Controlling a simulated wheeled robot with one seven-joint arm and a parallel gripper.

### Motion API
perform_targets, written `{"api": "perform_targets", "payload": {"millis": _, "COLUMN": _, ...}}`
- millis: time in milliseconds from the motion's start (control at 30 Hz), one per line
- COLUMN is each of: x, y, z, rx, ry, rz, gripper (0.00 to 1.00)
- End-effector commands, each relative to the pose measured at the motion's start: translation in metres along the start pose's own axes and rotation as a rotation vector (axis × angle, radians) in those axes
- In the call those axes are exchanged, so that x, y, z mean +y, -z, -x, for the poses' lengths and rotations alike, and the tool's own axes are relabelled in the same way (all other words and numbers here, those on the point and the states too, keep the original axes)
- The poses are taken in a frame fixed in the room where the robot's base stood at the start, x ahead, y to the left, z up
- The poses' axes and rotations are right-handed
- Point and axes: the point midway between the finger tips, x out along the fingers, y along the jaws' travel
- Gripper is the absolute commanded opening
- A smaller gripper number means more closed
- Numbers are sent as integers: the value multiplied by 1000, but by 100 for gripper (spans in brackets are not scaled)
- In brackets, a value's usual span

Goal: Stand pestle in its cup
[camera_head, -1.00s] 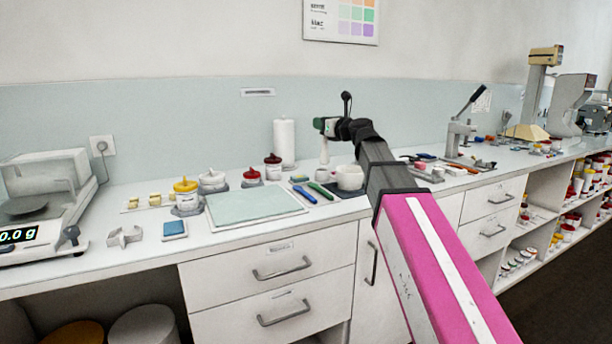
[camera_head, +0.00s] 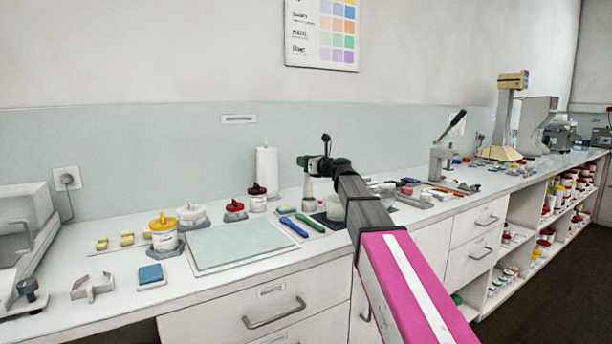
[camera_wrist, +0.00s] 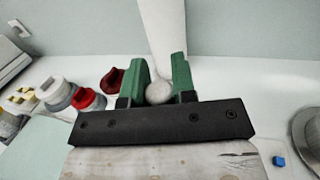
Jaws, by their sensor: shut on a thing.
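My gripper (camera_head: 304,162) is above the back of the counter. In the wrist view its green jaws (camera_wrist: 159,88) are shut on the pale round top of the pestle (camera_wrist: 159,93). In the head view the pale pestle (camera_head: 308,186) hangs upright below the jaws. A small grey-white cup (camera_head: 310,202) appears at its lower end, beside the dark mat. I cannot tell whether the pestle's tip is inside the cup or just over or behind it. The white mortar bowl (camera_head: 335,208) stands to the right, partly behind my arm; its rim seems to show in the wrist view (camera_wrist: 305,128).
A paper roll (camera_head: 267,172) stands at the back left of my gripper. A pale green mat (camera_head: 238,241) gives flat free room to the left.

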Motion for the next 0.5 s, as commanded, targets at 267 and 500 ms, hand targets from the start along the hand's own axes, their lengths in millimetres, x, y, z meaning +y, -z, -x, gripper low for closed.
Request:
{"api": "perform_targets", "payload": {"millis": 267, "x": -13, "y": 13, "z": -4, "rx": 0, "ry": -1, "rz": -1, "gripper": 1}}
{"api": "perform_targets", "payload": {"millis": 500, "x": -13, "y": 42, "z": -2, "rx": 1, "ry": -1, "rz": -3, "gripper": 1}}
